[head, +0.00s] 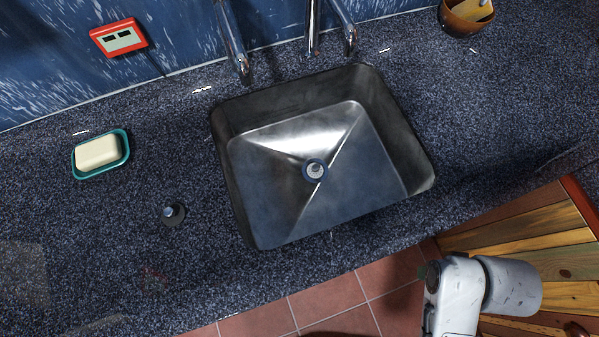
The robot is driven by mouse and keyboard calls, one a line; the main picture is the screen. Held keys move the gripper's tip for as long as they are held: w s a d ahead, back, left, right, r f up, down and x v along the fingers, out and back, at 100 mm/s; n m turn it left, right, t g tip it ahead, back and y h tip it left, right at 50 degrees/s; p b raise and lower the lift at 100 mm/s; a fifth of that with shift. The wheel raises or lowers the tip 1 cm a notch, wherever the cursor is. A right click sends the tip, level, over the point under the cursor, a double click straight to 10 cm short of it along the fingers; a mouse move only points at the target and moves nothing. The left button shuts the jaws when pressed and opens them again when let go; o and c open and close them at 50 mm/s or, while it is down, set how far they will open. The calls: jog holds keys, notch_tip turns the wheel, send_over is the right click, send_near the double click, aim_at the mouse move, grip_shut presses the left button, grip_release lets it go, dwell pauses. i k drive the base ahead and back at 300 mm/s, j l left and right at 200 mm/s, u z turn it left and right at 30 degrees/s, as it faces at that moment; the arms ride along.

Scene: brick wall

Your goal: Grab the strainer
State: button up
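A small dark round piece with a metallic knob (173,212), which looks like the strainer, sits on the speckled countertop (120,235) left of the sink. It stands clear of other things. The metal sink (340,205) is empty, with a round drain (315,171) in its floor. White and grey links of my arm show at the lower right, beyond the counter's front edge and far from the strainer. I make out no gripper fingers in the view.
A soap bar (98,153) lies in a teal dish (126,150) at the left. Metal faucet pipes (313,25) rise behind the sink. A brown cup (467,18) stands at the back right. A wooden cabinet (530,230) is at the right. The counter around the strainer is free.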

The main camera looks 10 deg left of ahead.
aim_at(314, 170)
jog(key=k+j, duration=0.4)
jog(key=j, duration=0.2)
jog(key=k+j+z, duration=0.1)
jog(key=k+j, duration=0.3)
jog(key=j, duration=0.2)
